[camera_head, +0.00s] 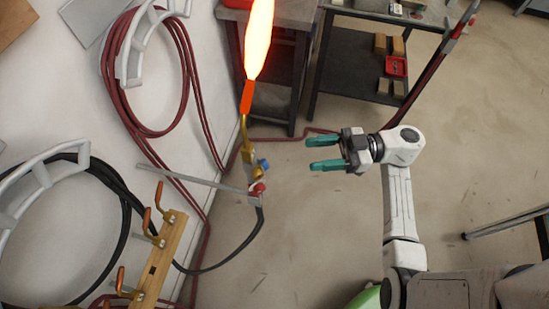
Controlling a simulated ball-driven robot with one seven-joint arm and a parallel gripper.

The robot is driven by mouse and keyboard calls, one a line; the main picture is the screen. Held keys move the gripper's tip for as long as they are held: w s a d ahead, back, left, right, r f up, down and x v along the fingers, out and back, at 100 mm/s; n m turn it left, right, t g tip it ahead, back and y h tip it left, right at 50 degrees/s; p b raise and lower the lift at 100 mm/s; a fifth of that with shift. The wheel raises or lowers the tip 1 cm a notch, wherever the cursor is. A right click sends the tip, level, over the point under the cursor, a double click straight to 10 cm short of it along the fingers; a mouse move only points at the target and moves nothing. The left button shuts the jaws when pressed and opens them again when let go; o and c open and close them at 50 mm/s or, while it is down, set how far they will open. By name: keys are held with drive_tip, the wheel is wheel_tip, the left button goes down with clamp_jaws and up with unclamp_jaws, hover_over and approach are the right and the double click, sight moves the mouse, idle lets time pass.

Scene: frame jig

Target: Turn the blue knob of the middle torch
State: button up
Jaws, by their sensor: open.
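A lit torch with a tall orange-white flame (259,40) stands left of my gripper. Its brass body (247,160) carries a blue knob (264,165) on its right side and a red knob (258,188) just below. My gripper (309,154) is open, with two teal fingers pointing left toward the torch. It is empty and a gap lies between the fingertips and the blue knob. No other torch with a flame shows in this view.
A grey bar (190,179) on the wall bears the torch. A wooden rack (165,255) with copper hooks is at lower left. Red hose (112,95) and black hose (125,215) hang on the wall. A dark shelf (350,75) stands behind. Floor below the gripper is clear.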

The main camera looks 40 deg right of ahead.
sight(263, 165)
drive_tip(key=s+p+x, duration=0.1)
drive_tip(key=p+x, duration=0.1)
drive_tip(key=x, duration=0.8)
drive_tip(key=shift+w+a+f+p, duration=0.15)
drive_tip(key=shift+w+a+p, duration=0.15)
drive_tip(key=shift+a, duration=0.3)
drive_tip(key=shift+g, duration=0.4)
drive_tip(key=shift+c, duration=0.3)
clamp_jaws()
drive_tip(key=shift+f+y, duration=0.1)
drive_tip(key=shift+y, duration=0.2)
